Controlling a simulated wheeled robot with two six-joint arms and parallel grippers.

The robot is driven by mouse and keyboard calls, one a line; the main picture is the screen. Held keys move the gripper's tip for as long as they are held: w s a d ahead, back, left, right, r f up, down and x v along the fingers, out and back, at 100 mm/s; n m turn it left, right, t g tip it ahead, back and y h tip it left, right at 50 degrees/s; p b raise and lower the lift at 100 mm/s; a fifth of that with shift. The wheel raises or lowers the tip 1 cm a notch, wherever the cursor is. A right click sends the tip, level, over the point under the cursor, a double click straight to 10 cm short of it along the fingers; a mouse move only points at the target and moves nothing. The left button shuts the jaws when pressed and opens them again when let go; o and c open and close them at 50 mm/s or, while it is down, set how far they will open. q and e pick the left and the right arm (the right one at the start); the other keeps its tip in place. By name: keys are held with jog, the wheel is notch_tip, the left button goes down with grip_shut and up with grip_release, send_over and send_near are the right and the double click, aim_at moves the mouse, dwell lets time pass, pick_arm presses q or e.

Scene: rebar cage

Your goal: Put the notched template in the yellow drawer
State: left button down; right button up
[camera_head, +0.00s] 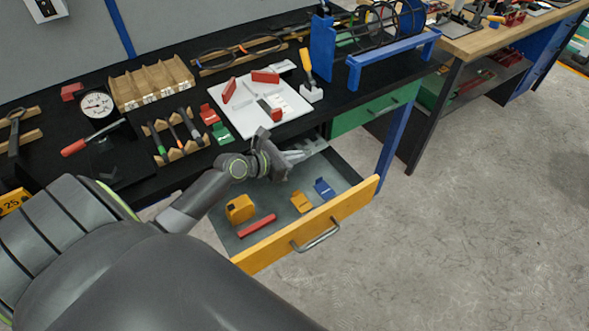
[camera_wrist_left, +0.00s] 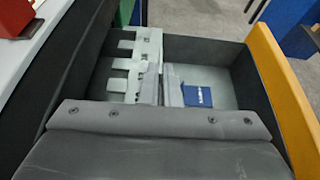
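The notched template (camera_wrist_left: 122,68) is a light grey plate with square notches along one side. In the left wrist view it lies between and beside my left gripper's fingers (camera_wrist_left: 160,90), which are close together on it. In the head view the template (camera_head: 314,145) shows pale at the tips of my left gripper (camera_head: 298,155), at the back of the open yellow drawer (camera_head: 350,208). The template is inside the drawer's outline; whether it touches the drawer floor is unclear. My right gripper is not in view.
The drawer holds a yellow tape measure (camera_head: 240,209), a red cylinder (camera_head: 257,225), an orange piece (camera_head: 301,202) and a blue piece (camera_head: 324,188). A white board (camera_head: 262,118) with red blocks lies on the black bench above. A green drawer (camera_head: 375,110) is closed.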

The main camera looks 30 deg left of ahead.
pick_arm(q)
notch_tip(320, 180, down, 5)
jog(key=shift+b, duration=0.95)
jog(key=shift+f, duration=0.15)
jog(key=shift+f, duration=0.6)
jog(key=c, duration=2.1)
grip_release()
jog(key=o, duration=0.5)
jog(key=shift+c, duration=0.2)
